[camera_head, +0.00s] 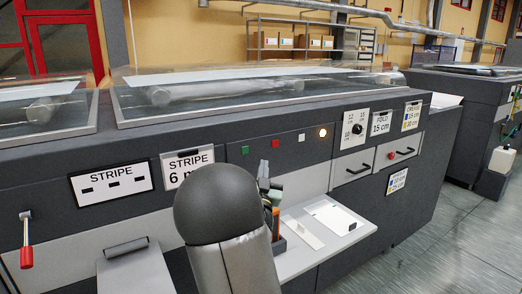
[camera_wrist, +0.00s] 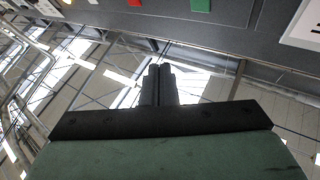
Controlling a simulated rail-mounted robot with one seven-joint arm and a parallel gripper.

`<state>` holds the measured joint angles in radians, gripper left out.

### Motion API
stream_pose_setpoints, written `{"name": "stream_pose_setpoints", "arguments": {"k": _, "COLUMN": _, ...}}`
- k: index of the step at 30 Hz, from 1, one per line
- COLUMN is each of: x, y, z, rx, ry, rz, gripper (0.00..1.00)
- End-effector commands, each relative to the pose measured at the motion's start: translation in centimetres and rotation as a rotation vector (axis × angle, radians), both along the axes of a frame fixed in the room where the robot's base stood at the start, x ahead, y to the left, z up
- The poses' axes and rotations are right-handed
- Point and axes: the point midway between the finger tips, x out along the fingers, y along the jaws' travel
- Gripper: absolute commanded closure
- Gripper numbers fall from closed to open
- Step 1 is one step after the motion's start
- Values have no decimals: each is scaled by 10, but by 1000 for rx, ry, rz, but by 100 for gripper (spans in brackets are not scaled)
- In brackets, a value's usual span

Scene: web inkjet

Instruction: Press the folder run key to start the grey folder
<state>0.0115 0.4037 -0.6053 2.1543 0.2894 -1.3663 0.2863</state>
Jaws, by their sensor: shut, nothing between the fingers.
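The long dark grey machine (camera_head: 300,165) has a front panel with a green key (camera_head: 245,149), a red key (camera_head: 276,143), a white key (camera_head: 301,137) and a lit round lamp (camera_head: 322,132). No readable label marks any of these as the folder run key. My gripper (camera_head: 264,168) is below the keys, partly hidden behind my arm. In the wrist view its fingers (camera_wrist: 160,70) are shut, empty and apart from the panel; the red key (camera_wrist: 134,2) and green key (camera_wrist: 201,5) show at the top edge.
A dial (camera_head: 357,129) sits left of the fold card. Two drawers with handles (camera_head: 352,166) are below it. A pale shelf (camera_head: 300,250) juts out under the panel, with a white card on it. A red-handled lever (camera_head: 26,257) is at far left. Floor is clear at right.

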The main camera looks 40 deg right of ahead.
Motion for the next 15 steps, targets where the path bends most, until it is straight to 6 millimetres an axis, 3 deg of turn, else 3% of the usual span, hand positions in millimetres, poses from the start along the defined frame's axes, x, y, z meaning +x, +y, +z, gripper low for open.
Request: {"name": "stream_pose_setpoints", "arguments": {"k": 15, "x": 2, "y": -2, "z": 3, "rx": -18, "ry": -13, "rz": -4, "gripper": 100}}
